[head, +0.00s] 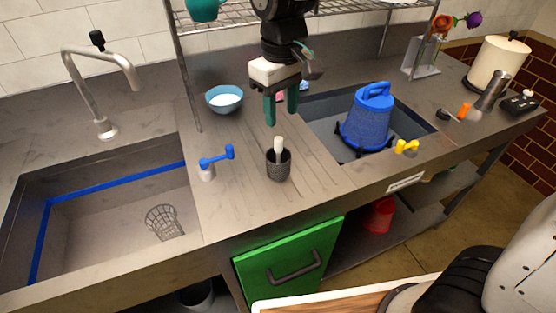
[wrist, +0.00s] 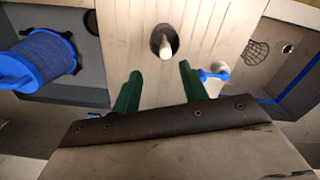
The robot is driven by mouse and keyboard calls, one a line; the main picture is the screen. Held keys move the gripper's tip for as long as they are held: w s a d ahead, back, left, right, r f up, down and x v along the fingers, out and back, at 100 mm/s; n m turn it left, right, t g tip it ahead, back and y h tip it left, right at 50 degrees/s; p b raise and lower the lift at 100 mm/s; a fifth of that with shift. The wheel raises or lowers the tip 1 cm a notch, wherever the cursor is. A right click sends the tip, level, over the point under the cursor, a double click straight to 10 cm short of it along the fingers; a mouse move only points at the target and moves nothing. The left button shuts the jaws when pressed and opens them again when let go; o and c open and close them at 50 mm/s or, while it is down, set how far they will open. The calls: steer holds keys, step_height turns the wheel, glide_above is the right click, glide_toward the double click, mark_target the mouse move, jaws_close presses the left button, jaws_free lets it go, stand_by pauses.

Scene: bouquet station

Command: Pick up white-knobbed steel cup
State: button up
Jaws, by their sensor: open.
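A dark grey, mesh-textured cup (head: 278,168) with a white knob (head: 279,146) sticking up from it stands upright on the grooved drainboard between the two sinks. In the wrist view the cup (wrist: 155,36) and its white knob (wrist: 166,50) are seen from above, just beyond the fingertips and roughly centred between them. My gripper (head: 281,112) has green fingers, points down and is open and empty, above and behind the cup in the head view. Its fingers (wrist: 158,75) show apart in the wrist view. They do not appear to touch the cup.
A blue ribbed container (head: 368,120) stands at the right sink. The left sink (head: 110,215) holds a wire basket (head: 164,222). Drainboard around the cup is mostly clear.

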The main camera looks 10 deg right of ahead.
mark_target(278, 138)
steer(key=shift+w+a+f, duration=0.1)
steer(key=shift+a+f, duration=0.25)
steer(key=shift+f, duration=0.1)
steer(key=f, duration=0.7)
steer(key=shift+s+f, duration=0.15)
steer(key=shift+s, duration=0.2)
jaws_close()
